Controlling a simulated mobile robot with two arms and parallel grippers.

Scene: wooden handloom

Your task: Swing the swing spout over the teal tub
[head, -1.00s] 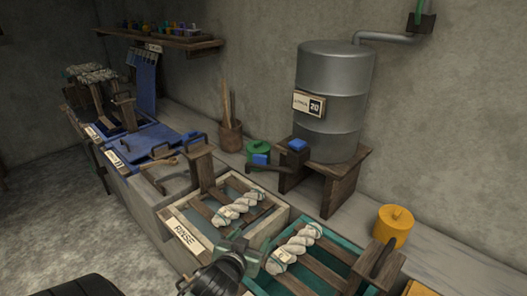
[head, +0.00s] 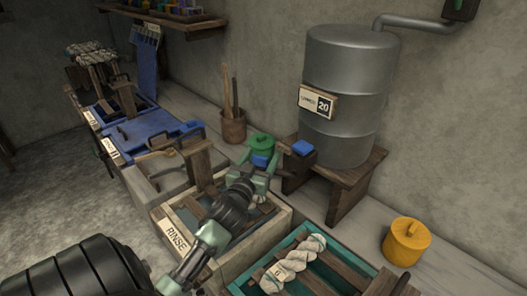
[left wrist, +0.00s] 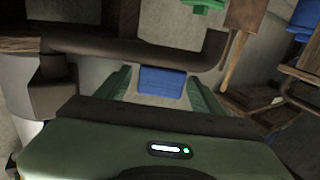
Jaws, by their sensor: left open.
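The swing spout (left wrist: 130,48) is a dark bent pipe crossing the upper part of the left wrist view. In the head view my left gripper mostly covers it, beside the barrel stand. A blue block (left wrist: 162,82), perhaps the spout's grip, shows between the fingers of my left gripper (left wrist: 157,88); I cannot tell whether they touch it. In the head view my left gripper (head: 260,176) is open near the blue block, above the far end of the rinse tub. The teal tub (head: 246,284) is at the lower right, holding a pale twisted skein (head: 293,262). My right gripper is not in view.
The rinse tub (head: 249,262) lies under my left arm. A metal barrel (head: 345,115) stands on a wooden stand (head: 343,205) with a second blue block (head: 303,148) at its corner.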

